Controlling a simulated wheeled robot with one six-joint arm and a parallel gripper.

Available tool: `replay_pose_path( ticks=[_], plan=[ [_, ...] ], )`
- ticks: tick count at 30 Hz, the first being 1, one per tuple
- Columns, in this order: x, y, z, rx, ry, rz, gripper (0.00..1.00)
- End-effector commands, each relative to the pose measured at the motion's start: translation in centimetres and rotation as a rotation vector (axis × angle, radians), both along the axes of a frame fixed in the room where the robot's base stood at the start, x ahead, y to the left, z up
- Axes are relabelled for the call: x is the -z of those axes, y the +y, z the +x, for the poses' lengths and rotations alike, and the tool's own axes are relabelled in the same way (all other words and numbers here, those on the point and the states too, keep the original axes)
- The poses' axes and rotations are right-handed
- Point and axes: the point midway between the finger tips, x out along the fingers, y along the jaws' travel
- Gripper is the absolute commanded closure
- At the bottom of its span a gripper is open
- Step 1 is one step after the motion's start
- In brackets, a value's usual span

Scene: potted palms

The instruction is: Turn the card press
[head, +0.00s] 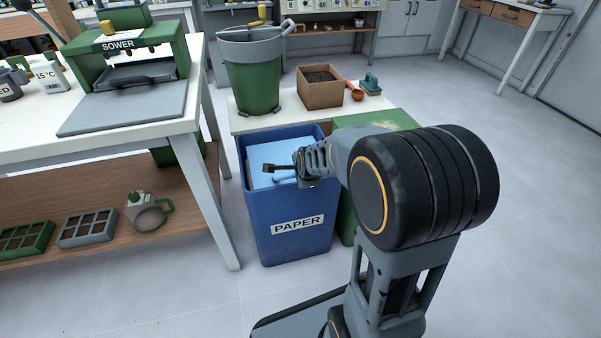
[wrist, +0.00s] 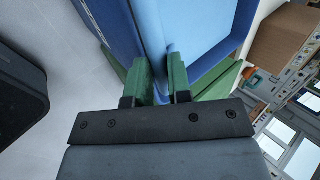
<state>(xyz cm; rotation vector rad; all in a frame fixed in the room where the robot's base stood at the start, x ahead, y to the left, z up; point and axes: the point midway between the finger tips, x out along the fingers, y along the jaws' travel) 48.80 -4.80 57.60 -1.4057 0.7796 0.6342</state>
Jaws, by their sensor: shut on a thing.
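The card press is a light blue plate (head: 268,152) inside the mouth of the blue bin labelled PAPER (head: 290,235). A thin light blue bar shows on it beside my fingers. My gripper (head: 284,168) reaches over the bin from the right, low over the plate. In the wrist view my gripper (wrist: 161,82) has its two fingers closed around a narrow blue part of the press (wrist: 169,55). Its lower end is hidden between the fingers. The bin's darker blue wall (wrist: 108,25) shows beyond at the left.
A green bin with a lid (head: 378,122) stands right of the paper bin, partly behind my arm. A white table with the sower (head: 125,60) stands at left.

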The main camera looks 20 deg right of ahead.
Motion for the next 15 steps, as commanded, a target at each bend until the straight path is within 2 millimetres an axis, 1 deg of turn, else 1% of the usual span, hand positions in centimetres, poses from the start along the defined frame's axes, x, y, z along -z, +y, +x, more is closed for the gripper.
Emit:
replay_pose_path(
  ticks=[1,6,9,15],
  plan=[
    [0.02,-0.30,-0.06,0.005,0.001,-0.002,0.79],
    [-0.02,-0.01,-0.01,0.000,0.000,-0.001,0.63],
    [-0.03,0.15,0.02,-0.003,-0.001,-0.001,0.56],
    [-0.09,0.19,0.02,-0.004,-0.001,-0.001,0.56]
  ],
)
